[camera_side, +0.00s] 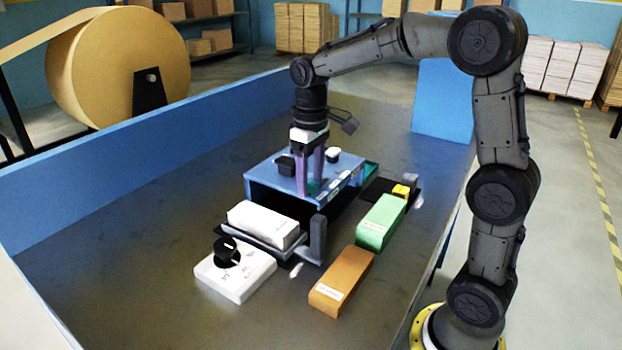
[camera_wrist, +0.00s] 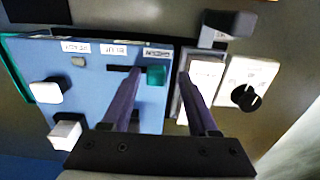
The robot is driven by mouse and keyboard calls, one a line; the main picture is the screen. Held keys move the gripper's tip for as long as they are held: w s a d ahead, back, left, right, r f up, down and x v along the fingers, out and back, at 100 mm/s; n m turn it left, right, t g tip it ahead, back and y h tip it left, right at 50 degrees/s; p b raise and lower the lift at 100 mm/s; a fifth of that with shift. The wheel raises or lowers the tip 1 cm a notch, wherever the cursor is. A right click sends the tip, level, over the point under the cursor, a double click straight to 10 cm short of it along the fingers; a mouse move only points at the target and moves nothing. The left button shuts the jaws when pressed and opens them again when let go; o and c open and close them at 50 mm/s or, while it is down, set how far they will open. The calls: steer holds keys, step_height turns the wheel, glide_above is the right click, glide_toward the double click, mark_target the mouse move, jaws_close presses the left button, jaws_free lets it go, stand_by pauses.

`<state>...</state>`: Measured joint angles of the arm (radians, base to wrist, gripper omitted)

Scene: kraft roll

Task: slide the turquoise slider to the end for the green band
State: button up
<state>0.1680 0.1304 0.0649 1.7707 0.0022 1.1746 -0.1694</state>
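The turquoise slider (camera_wrist: 156,75) is a small block at the right end of a short dark slot (camera_wrist: 121,68) in the blue panel (camera_wrist: 95,95). It also shows low between my fingers in the side view (camera_side: 313,187). My gripper (camera_wrist: 160,72) points down at the panel with its two purple fingers apart, one on each side of the slider. The left finger looks close to it and a gap shows on the right; contact cannot be told. In the side view my gripper (camera_side: 310,188) is over the panel's front part. Small labels (camera_wrist: 157,53) lie along the panel edge, hard to read.
Green (camera_side: 381,221) and orange (camera_side: 341,280) blocks lie to the right.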

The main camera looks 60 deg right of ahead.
mark_target(311, 183)
step_height(311, 183, up, 14)
stand_by(0.6)
steer(key=shift+f, duration=0.1)
steer(key=s+a+t, duration=0.1)
steer(key=s+a, duration=0.1)
steer(key=s, duration=0.5)
steer(key=s+a+t, duration=0.2)
steer(key=s+a, duration=0.1)
steer(key=s, duration=0.3)
steer(key=s+f+t, duration=0.1)
steer(key=s+f, duration=0.2)
steer(key=f, duration=0.3)
steer(key=s+a+f+t, duration=0.1)
steer(key=s+f, duration=0.2)
steer(key=f, duration=0.3)
steer(key=shift+s+t, duration=0.3)
steer(key=shift+s, duration=0.1)
